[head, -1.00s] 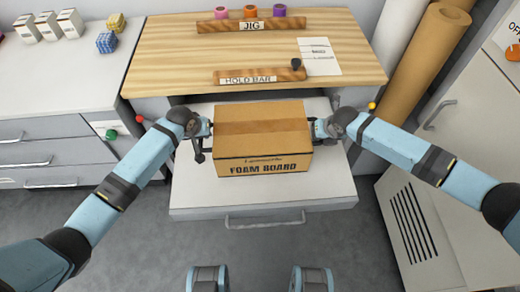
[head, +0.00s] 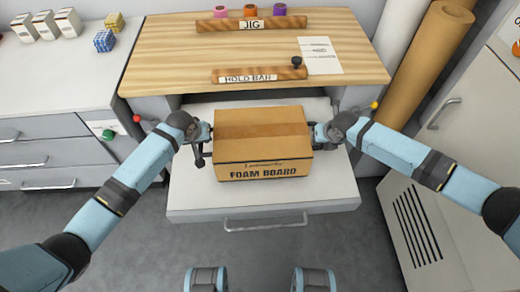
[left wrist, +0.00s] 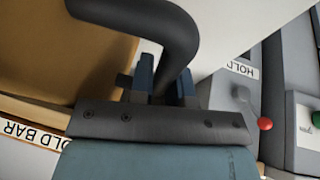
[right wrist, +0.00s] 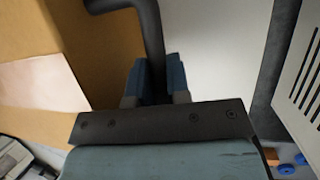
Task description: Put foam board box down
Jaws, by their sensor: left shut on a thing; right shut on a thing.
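The brown cardboard foam board box (head: 262,150) is upright, level and closed, over the pale pull-out surface (head: 330,190) below the bench. I cannot tell whether its underside touches that surface. My left gripper (head: 207,132) is at the box's left side and my right gripper (head: 315,132) at its right side. In the left wrist view my left gripper (left wrist: 160,85) is shut on a dark curved handle (left wrist: 182,35) beside the box. In the right wrist view my right gripper (right wrist: 155,80) is shut on a similar dark handle (right wrist: 150,25).
The wooden bench top (head: 170,60) behind carries a hold bar (head: 258,75), a jig bar (head: 250,25) and a paper sheet (head: 320,56). A white cabinet (head: 60,90) stands left. Brown rolls (head: 436,65) and a vented cabinet (head: 420,225) stand right.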

